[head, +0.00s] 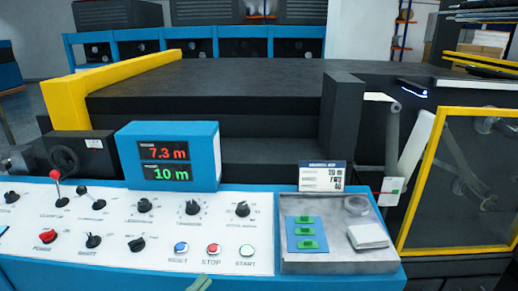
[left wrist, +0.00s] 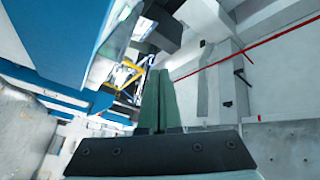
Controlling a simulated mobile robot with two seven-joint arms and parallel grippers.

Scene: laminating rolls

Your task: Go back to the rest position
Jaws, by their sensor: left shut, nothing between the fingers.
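My left gripper (head: 198,283) shows only as small grey-green fingertips at the bottom edge of the head view, in front of the blue control console (head: 340,282). In the left wrist view my left gripper (left wrist: 158,75) has its two fingers pressed together, with nothing between them. My right gripper is in neither view.
The console carries red, blue and white buttons, knobs, a red-topped lever (head: 56,178) and a display (head: 168,157) reading 7.3 m and 10 m. A grey tray (head: 335,262) holds green pieces and a white pad. A yellow-framed guard (head: 465,180) stands right.

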